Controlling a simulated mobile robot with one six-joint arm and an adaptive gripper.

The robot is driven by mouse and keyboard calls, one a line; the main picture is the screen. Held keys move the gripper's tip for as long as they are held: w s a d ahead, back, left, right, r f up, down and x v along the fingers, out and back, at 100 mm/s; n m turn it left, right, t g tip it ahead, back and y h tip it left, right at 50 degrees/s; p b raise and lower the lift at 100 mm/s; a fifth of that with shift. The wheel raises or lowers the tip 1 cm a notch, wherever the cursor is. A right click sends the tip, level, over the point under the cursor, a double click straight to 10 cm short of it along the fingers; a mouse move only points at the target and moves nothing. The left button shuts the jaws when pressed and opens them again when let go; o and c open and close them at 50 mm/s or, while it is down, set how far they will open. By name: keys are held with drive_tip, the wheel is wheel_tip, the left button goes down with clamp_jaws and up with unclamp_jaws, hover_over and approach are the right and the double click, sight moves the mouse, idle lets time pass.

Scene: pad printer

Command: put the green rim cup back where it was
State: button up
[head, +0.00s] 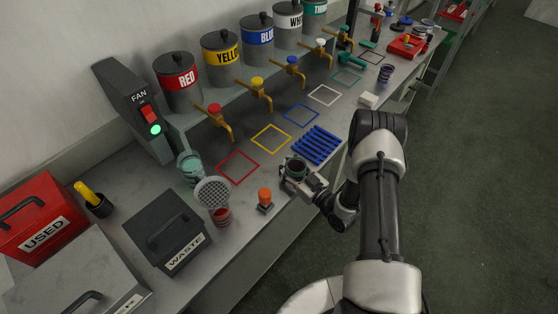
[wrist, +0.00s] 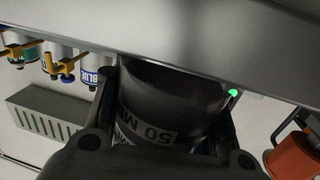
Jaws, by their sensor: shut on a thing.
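My gripper (head: 297,174) is shut on a dark cup (head: 296,165), held at the front edge of the bench beside the blue ribbed mat. In the wrist view the cup (wrist: 170,100) sits between the fingers and shows a pale label reading "50 M"; the rest of the label is hidden. Its rim looks dark, perhaps greenish, in the head view; I cannot tell its colour surely. Whether its base touches the bench is hidden. A translucent cup with a teal-green rim (head: 190,165) stands at the back left, near the fan box.
The blue ribbed mat (head: 317,145) lies right of my gripper. A red-outlined square (head: 238,166) and a yellow one (head: 271,138) are empty. An orange-topped stamp (head: 265,198), a perforated disc (head: 213,191) and a waste box (head: 165,232) stand left. A banded cup (head: 385,74) stands farther right.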

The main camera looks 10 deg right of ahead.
drive_tip(key=x, duration=0.1)
drive_tip(key=b+x, duration=0.1)
drive_tip(key=x, duration=0.2)
drive_tip(key=shift+f, duration=0.4)
drive_tip(key=shift+r, duration=0.15)
drive_tip(key=shift+f+b, duration=0.25)
drive_tip(key=shift+b, duration=0.15)
drive_tip(key=o, duration=1.3)
drive_tip(key=shift+o, duration=0.2)
drive_tip(key=shift+r, duration=0.15)
